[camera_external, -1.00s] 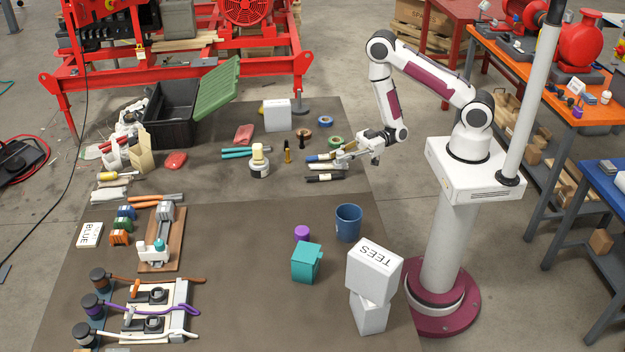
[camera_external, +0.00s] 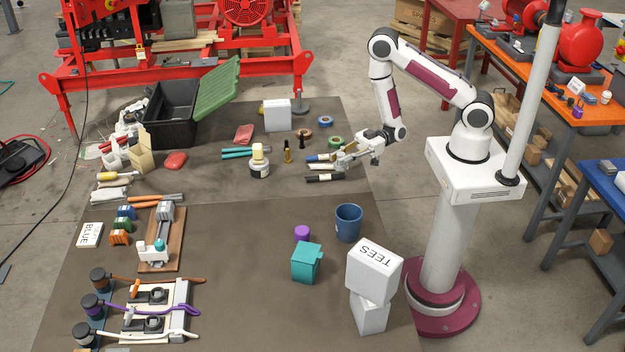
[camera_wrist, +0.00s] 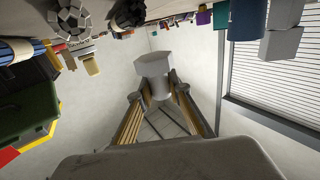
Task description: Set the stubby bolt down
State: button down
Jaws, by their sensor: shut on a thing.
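The stubby bolt shows in the wrist view as a short, pale grey bolt (camera_wrist: 153,66) with a hexagonal head, held between the fingers of my gripper (camera_wrist: 156,97). In the external view my gripper (camera_external: 343,157) is at the right of the far mat, low beside several markers or rods. The bolt is too small there to make out clearly, and I cannot tell whether it touches anything beneath.
Striped rods (camera_external: 322,167) lie by my gripper. A brass bolt-like piece (camera_external: 287,152), a white-capped jar (camera_external: 259,162), and green (camera_external: 336,142) and copper-coloured (camera_external: 305,134) rolls stand nearby. A white box (camera_external: 277,115) is behind. The mat (camera_external: 235,192) in front is clear.

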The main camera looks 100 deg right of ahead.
jog(key=s+a+r+n+g+y, duration=0.2)
jog(key=a+r+n+g+y, duration=0.1)
jog(key=a, duration=0.7)
jog(key=shift+a+r+y, duration=0.25)
jog(key=shift+r+y, duration=0.05)
jog(key=shift+r, duration=0.35)
jog(key=shift+s+f, duration=0.1)
jog(key=shift+f, duration=2.85)
jog(key=shift+f, duration=1.9)
jog(key=shift+f, duration=0.15)
